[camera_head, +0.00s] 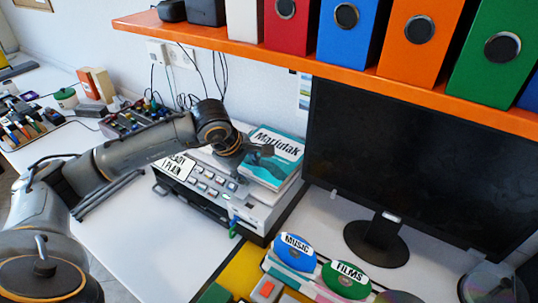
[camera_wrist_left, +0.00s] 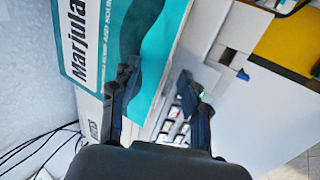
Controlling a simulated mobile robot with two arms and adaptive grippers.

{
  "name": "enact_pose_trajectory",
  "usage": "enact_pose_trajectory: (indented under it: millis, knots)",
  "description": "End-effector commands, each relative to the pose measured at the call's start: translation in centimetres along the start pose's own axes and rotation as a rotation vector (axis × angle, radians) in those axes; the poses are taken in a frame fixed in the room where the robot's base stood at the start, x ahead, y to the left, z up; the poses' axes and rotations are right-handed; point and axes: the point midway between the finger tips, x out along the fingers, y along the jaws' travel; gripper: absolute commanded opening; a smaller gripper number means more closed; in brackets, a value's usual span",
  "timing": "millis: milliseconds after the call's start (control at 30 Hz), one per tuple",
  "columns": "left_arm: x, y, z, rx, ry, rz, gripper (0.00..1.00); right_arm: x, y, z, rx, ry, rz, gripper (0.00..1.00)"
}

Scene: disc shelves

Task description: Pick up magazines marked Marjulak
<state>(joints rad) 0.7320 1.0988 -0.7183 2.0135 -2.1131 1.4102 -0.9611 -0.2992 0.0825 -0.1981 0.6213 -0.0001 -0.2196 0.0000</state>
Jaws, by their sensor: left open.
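A stack of magazines with a teal and white cover marked Marjulak (camera_head: 276,142) lies on top of a grey machine (camera_head: 262,212) in the head view. The Marjulak cover (camera_wrist_left: 150,45) fills the upper left of the left wrist view, turned sideways. My left gripper (camera_head: 258,150) is at the near left side of the stack. In the wrist view its open fingers (camera_wrist_left: 158,88) are apart, with the stack's edge running between them. I cannot tell whether a finger touches the magazines. My right gripper is in neither view.
An orange shelf (camera_head: 215,38) with coloured binders overhangs the desk. A black monitor (camera_head: 410,165) stands right of the machine. White desk (camera_head: 165,235) is clear at the front left.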

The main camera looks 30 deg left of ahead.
Motion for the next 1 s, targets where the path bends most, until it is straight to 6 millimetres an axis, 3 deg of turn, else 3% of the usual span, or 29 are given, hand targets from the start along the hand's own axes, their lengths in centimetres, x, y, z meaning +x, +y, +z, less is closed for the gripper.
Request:
enact_pose_trajectory:
  millis: [33,167,200,767,1000]
  knots:
    - [0.0,0.0,0.0,0.000,0.000,0.000,0.29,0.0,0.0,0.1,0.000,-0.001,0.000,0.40]
    - [0.0,0.0,0.0,0.000,0.000,0.000,0.03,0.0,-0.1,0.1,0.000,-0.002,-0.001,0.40]
    - [0.0,0.0,0.0,0.000,0.000,0.000,0.00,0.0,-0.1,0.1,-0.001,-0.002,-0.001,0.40]
    - [-0.1,0.0,0.0,0.000,0.000,-0.003,0.00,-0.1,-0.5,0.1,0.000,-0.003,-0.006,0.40]
    - [-2.4,1.2,0.0,0.000,0.000,0.001,0.00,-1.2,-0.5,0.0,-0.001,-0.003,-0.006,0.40]
